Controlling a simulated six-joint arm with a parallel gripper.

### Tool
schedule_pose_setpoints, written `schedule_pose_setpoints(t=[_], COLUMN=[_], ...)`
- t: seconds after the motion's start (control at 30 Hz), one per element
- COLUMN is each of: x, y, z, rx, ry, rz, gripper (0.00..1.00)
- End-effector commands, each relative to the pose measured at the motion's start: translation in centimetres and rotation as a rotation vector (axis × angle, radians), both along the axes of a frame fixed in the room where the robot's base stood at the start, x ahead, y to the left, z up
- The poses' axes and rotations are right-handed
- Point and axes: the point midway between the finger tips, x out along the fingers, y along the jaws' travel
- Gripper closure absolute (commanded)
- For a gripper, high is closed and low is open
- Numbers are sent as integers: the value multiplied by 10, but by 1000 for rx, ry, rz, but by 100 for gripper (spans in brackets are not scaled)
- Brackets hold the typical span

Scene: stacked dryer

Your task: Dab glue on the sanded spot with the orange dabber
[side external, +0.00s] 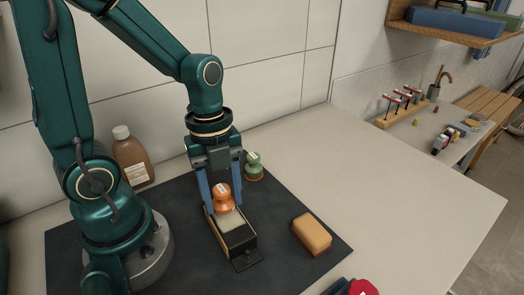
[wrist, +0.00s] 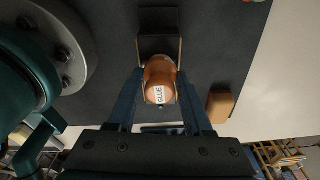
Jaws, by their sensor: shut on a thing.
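My gripper (side external: 221,203) points down with its blue fingers shut on the orange dabber (side external: 222,194). In the wrist view the dabber (wrist: 160,72) sits between the two fingertips (wrist: 161,88), with a white "GLUE" label facing the camera. Below it is a box-like workpiece (side external: 238,238) with a pale top and dark sides, in a black holder on the mat. The dabber is low over the far part of the pale top; I cannot tell whether its tip touches. The sanded spot cannot be made out and may be hidden under the dabber.
A green dabber (side external: 253,168) stands behind my gripper. A yellow-orange block (side external: 312,235) lies on the dark mat (side external: 285,205) to the right. A brown bottle (side external: 131,158) stands at the back left. A red and dark object (side external: 360,287) is at the bottom edge.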

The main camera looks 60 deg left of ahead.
Motion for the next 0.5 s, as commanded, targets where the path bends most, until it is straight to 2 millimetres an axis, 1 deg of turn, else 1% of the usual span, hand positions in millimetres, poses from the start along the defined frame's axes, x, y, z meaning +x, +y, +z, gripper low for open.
schedule_pose_setpoints(t=[0.17,0.23,0.3,0.5], x=[1,2,2,1], y=[17,16,17,16], z=[0,6,24,40], rx=[0,1,7,4], ry=[1,-4,-11,-3], rz=[5,0,-1,-1], gripper=[100,100,100,100])
